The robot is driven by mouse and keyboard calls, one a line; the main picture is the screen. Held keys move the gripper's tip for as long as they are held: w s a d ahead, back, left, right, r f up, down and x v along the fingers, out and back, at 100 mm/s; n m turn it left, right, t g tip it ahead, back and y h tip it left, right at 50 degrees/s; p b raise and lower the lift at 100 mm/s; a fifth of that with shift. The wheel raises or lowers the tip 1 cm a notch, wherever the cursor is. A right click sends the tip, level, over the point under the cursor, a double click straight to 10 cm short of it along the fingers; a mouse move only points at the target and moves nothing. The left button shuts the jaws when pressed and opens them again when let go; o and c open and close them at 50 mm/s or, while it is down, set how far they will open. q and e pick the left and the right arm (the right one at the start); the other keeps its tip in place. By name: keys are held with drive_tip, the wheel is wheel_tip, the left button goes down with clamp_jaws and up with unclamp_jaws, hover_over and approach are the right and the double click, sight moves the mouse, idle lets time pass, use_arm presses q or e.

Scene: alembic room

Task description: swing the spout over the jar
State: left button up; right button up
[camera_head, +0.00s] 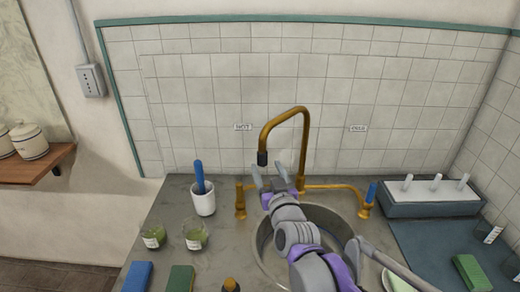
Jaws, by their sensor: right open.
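The brass spout (305,135) rises behind the sink and arches left, its dark nozzle (262,158) pointing down. Two glass jars with green contents and pale labels, a left jar (152,237) and a right jar (195,235), stand on the counter left of the sink; I cannot tell which one the task names. The nozzle is to the right of both jars, not over either. My right gripper (270,173) is open, its fingers pointing up just below the nozzle. I see nothing between the fingers; contact with the spout cannot be told. My left gripper is not in view.
Brass taps (240,204) flank the sink (262,245). A grey rack (430,205) with white pegs is at right. Blue (138,276) and green blocks lie at front left.

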drive_tip(key=p+x, duration=0.1)
drive_tip(key=x, duration=0.8)
drive_tip(key=shift+w, duration=0.25)
clamp_jaws()
idle(1.0)
